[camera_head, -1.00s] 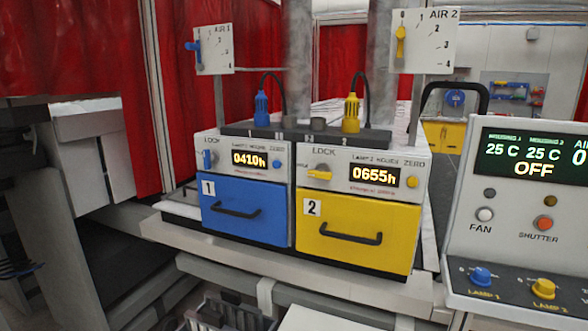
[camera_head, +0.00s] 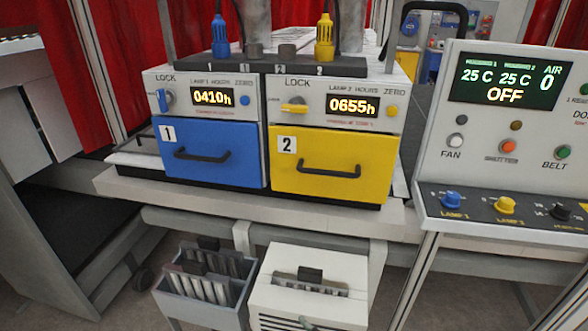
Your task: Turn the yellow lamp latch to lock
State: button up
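The yellow lamp latch (camera_head: 294,108) is on the grey front panel of lamp unit 2, below the word LOCK. Its handle lies about level, pointing left. The yellow drawer (camera_head: 331,166), marked 2 and with a black handle, is shut below it. The blue lamp latch (camera_head: 164,100) on unit 1 to the left stands upright. The unit 2 display (camera_head: 353,105) reads 0655h. My gripper is not in view.
The blue drawer (camera_head: 208,154) is left of the yellow one. A control console (camera_head: 499,148) stands at right. Below the bench ledge (camera_head: 245,203) are a grey crate (camera_head: 205,290) and a white box (camera_head: 312,285) holding parts.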

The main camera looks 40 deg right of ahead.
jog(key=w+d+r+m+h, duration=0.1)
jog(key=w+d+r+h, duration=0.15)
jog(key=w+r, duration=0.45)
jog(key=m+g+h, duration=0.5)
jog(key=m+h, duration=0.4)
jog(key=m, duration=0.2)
send_near(293, 109)
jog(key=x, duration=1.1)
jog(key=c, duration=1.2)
